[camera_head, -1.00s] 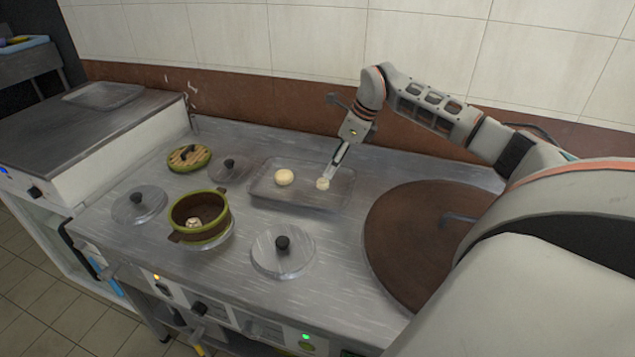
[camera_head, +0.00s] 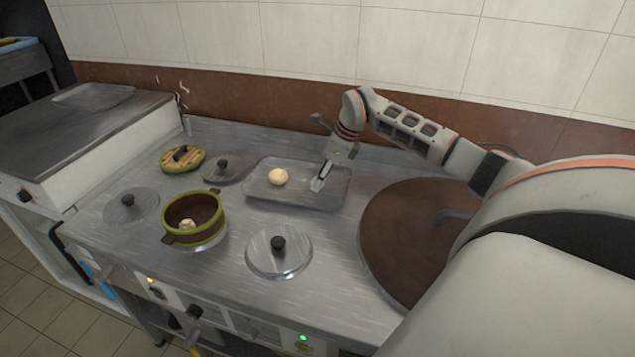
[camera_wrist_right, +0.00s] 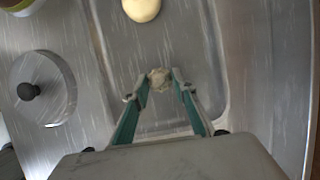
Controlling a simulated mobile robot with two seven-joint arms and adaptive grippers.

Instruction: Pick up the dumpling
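The pale dumpling (camera_wrist_right: 160,78) is between the two fingertips of my right gripper (camera_wrist_right: 161,82) in the wrist view. The fingers slant inward and their tips appear to touch its sides. In the head view my right gripper (camera_head: 318,184) reaches down into the right part of the metal tray (camera_head: 335,200), and its fingers mostly hide the dumpling. I cannot tell whether the dumpling is clear of the tray floor. My left gripper is not in view.
A round yellowish bun (camera_head: 278,177) lies left of the gripper in the tray. A green-rimmed brown pot (camera_head: 193,218) holds a small pale piece. Metal lids (camera_head: 279,252) lie around it. A large brown round cover (camera_head: 405,240) is at right. The wall stands behind.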

